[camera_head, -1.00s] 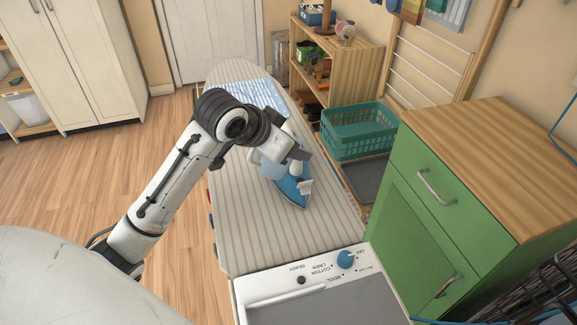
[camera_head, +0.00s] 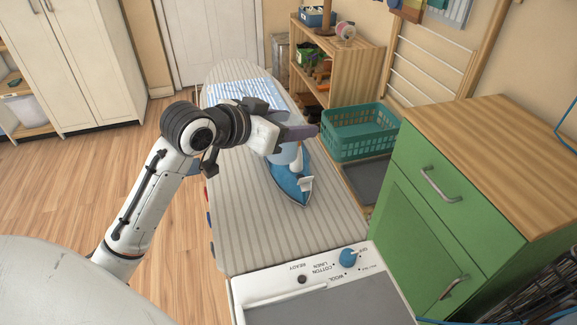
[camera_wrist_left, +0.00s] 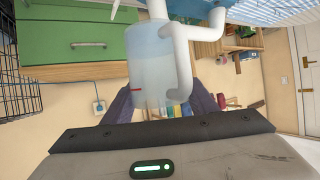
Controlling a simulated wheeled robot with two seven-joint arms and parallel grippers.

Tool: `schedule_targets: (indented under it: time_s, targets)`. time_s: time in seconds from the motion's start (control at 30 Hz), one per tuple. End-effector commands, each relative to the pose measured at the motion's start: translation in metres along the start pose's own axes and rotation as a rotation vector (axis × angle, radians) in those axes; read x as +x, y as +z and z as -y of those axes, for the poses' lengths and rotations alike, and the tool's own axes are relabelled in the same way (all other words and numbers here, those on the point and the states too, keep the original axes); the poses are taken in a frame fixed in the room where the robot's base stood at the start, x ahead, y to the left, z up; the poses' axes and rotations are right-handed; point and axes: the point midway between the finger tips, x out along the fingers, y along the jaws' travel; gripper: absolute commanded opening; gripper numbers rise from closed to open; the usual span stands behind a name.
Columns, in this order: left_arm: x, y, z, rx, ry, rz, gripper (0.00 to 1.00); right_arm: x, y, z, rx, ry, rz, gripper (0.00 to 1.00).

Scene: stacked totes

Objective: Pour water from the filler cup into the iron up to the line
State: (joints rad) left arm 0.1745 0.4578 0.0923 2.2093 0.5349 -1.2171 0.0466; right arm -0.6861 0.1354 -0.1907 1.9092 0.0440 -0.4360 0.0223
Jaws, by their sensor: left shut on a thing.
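The blue and white iron (camera_head: 291,186) lies on the striped ironing board (camera_head: 250,225), its pointed end toward the front. My left gripper (camera_head: 308,131) is above the iron's rear part, shut on the filler cup. The translucent pale-blue cup (camera_head: 284,154) shows just below the gripper in the head view, partly hidden. In the wrist view the cup (camera_wrist_left: 150,65) with its white handle (camera_wrist_left: 181,60) is large, with a small red mark on its side. The iron (camera_wrist_left: 218,8) shows at the wrist view's top edge. I cannot make out the water level. My right gripper is not in view.
A white panel with a blue dial (camera_head: 347,257) stands at the board's near end. A green basket (camera_head: 358,131) and a green cabinet (camera_head: 435,205) stand right of the board. A striped cloth (camera_head: 240,91) lies at its far end.

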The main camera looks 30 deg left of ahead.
Motion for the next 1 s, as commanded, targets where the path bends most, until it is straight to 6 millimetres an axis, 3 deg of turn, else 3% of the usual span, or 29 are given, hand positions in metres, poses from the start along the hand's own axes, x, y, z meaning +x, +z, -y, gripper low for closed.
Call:
schedule_targets:
  time_s: [0.47,1.0]
  targets:
    - [-0.002,-0.006,0.0,-0.018,0.008,-0.052,0.23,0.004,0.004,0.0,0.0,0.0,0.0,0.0]
    - [-0.019,-0.042,0.001,-0.017,0.007,-0.05,0.23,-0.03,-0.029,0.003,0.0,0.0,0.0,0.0]
